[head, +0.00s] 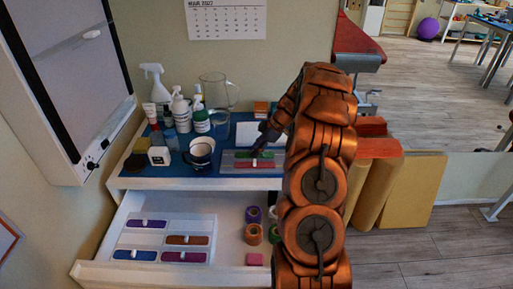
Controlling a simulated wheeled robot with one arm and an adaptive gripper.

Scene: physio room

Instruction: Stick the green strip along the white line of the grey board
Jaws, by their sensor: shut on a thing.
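The grey board (228,161) lies on the blue top of the cabinet. The green strip (265,155) is at the upper part of the board, above a red strip (244,165) with a white tab. My gripper (254,152) reaches down from the right and is shut on the green strip. The strip looks level with the board's long side. I cannot tell whether it touches the board. The white line is not visible to me; the gripper and strip cover part of the board.
Below, an open drawer (228,204) holds purple, orange and blue strips and several tape rolls (253,233). A wall cabinet (72,75) hangs left.

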